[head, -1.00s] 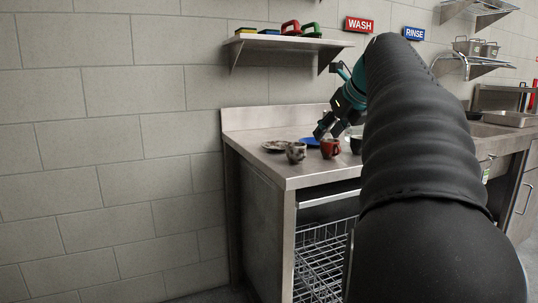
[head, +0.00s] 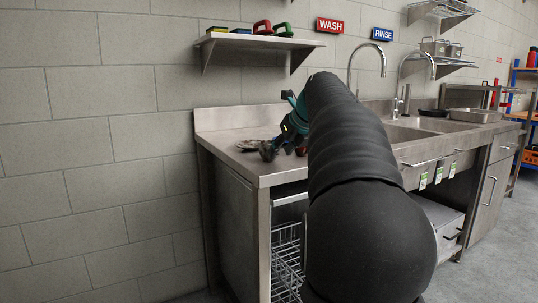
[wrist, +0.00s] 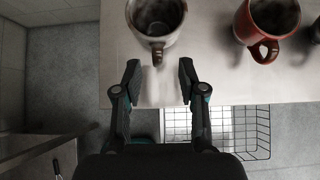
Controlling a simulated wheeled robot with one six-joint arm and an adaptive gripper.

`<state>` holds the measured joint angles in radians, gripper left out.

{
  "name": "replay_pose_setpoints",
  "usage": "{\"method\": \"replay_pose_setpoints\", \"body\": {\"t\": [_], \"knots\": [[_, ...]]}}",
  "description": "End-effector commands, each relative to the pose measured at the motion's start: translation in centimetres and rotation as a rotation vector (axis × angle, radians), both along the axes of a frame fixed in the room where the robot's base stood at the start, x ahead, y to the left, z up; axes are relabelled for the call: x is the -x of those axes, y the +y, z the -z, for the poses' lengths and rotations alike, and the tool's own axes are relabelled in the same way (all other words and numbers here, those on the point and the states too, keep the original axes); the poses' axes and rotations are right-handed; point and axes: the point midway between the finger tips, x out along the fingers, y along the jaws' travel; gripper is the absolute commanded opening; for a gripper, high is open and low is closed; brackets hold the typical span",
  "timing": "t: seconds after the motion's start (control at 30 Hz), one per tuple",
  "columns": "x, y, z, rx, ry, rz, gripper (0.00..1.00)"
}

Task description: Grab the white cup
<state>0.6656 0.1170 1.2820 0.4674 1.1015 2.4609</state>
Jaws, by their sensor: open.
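The white cup (wrist: 143,38), with dark stains and speckles, stands upright on the steel counter at the top of the wrist view. Its handle points down toward my gripper (wrist: 160,80). My gripper is open and empty, its fingers spread just short of the handle and apart from the cup.
A red cup (wrist: 243,31) stands to the right of the white cup, near the counter edge. A wire basket (wrist: 248,125) sits below the counter edge. A wall shelf (head: 262,41) hangs above.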

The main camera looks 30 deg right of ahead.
Motion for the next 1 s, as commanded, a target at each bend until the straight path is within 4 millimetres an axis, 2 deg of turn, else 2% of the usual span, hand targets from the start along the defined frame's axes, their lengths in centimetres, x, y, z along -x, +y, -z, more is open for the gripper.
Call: {"method": "replay_pose_setpoints", "body": {"t": [0.1, 0.2, 0.43, 0.47, 0.6, 1.0], "knots": [[-1.4, 0.2, 1.4, -0.002, 0.002, -0.003, 0.41], [-2.0, 0.1, 2.0, 0.0, 0.0, -0.001, 0.41], [-2.1, 0.0, 2.0, 0.001, 0.0, -0.001, 0.41], [-2.1, 0.0, 2.0, 0.001, 0.0, -0.001, 0.36], [-2.1, 0.1, 2.0, 0.001, 0.0, -0.001, 0.01], [-2.1, 0.1, 1.9, 0.001, -0.001, -0.001, 0.0]]}}
